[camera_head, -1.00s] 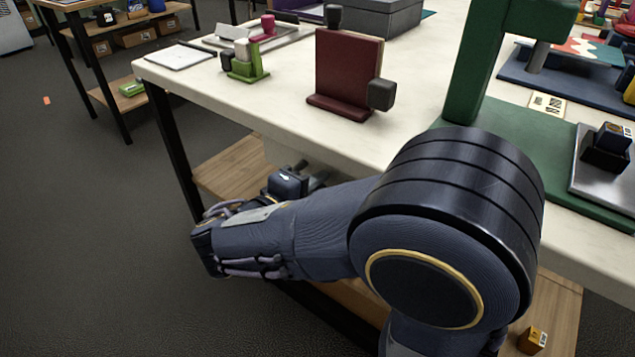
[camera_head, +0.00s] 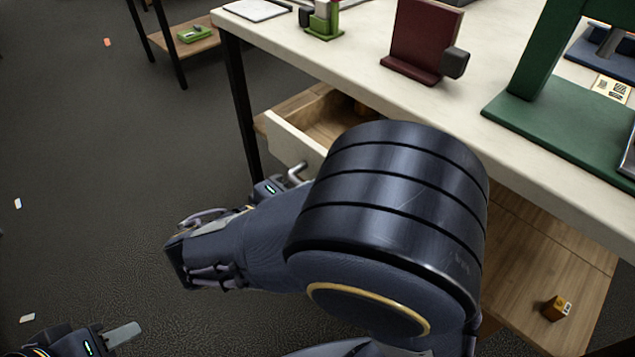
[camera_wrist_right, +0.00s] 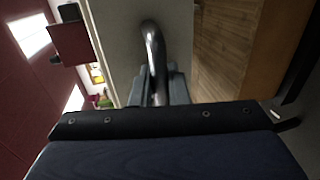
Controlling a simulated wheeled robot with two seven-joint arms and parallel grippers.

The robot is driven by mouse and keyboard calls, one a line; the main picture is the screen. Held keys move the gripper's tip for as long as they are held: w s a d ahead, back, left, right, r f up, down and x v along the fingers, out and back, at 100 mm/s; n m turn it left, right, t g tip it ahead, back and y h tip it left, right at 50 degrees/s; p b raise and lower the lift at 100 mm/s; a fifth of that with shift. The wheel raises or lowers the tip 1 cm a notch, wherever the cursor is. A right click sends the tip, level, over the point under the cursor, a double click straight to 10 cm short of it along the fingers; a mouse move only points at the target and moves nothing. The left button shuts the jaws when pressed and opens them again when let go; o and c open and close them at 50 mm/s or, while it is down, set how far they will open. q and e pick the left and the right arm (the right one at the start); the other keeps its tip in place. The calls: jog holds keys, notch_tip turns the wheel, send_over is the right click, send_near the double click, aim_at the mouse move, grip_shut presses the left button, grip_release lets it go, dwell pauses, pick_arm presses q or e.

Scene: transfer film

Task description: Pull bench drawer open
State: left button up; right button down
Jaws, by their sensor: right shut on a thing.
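The bench drawer (camera_head: 287,143) is pulled partly out from under the white bench top, and its wooden inside shows. Its metal bar handle (camera_head: 298,169) is on the pale front; the handle (camera_wrist_right: 152,45) also shows in the right wrist view. My right gripper (camera_wrist_right: 160,92) is shut on the handle, with its grey fingers at either side of the bar. In the head view my right arm hides most of that grip and part of the drawer. My left gripper (camera_head: 122,334) is at the bottom left, away from the drawer; only one fingertip shows clearly.
The white bench (camera_head: 490,135) carries a dark red stand (camera_head: 422,40), a green stand (camera_head: 540,110) and a small green holder (camera_head: 323,22). A black bench leg (camera_head: 238,100) stands left of the drawer. A lower wooden shelf (camera_head: 530,265) holds a small box (camera_head: 555,308). The floor at left is mostly clear.

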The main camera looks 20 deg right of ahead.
dwell(0.3)
jog(key=c, duration=1.5)
grip_release()
jog(key=shift+a, duration=0.1)
jog(key=p+v, duration=0.1)
jog(key=v, duration=0.6)
jog(key=shift+a, duration=0.35)
jog(key=shift+s, duration=0.2)
